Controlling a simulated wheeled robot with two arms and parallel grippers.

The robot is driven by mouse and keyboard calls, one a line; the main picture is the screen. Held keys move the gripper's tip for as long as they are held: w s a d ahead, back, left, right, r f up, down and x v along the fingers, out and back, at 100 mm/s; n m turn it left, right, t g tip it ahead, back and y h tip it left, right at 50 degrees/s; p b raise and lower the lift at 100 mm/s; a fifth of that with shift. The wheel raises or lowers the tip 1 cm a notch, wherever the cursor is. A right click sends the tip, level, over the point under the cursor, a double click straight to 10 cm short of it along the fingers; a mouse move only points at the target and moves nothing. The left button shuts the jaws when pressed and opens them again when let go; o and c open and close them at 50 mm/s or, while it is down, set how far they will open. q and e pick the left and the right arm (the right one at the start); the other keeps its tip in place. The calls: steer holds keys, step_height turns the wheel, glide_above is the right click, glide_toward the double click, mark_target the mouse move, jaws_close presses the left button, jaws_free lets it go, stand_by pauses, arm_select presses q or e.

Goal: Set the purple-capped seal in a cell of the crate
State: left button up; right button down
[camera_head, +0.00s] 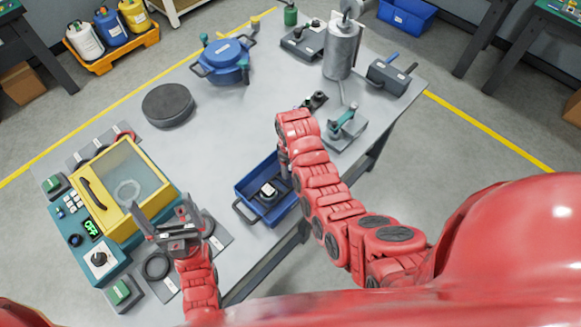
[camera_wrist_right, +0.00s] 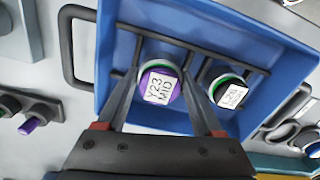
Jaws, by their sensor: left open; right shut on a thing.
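The purple-capped seal (camera_wrist_right: 160,86), with a white label reading Y23 MID and a green ring, is between the fingers of my right gripper (camera_wrist_right: 158,82). That gripper is shut on it, over the blue crate (camera_wrist_right: 225,30) with dark dividers. The seal appears within a cell; whether it touches the floor I cannot tell. A black-capped seal (camera_wrist_right: 228,92) stands in the cell beside it. In the head view the crate (camera_head: 284,210) lies below my right gripper (camera_head: 284,163), partly hidden by the arm.
A yellow-framed chamber (camera_head: 140,228) with a teal base stands left of my left gripper. A black disc (camera_head: 168,105) and a blue round vessel (camera_head: 224,60) are farther back. A teal-handled press (camera_head: 343,122) stands right of my right arm. Bare table lies behind the crate.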

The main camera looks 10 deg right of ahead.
steer(key=shift+s+f+p, duration=0.1)
steer(key=shift+f+p, duration=0.2)
steer(key=shift+f, duration=0.65)
steer(key=shift+f, duration=0.1)
steer(key=shift+c, duration=0.2)
jaws_free()
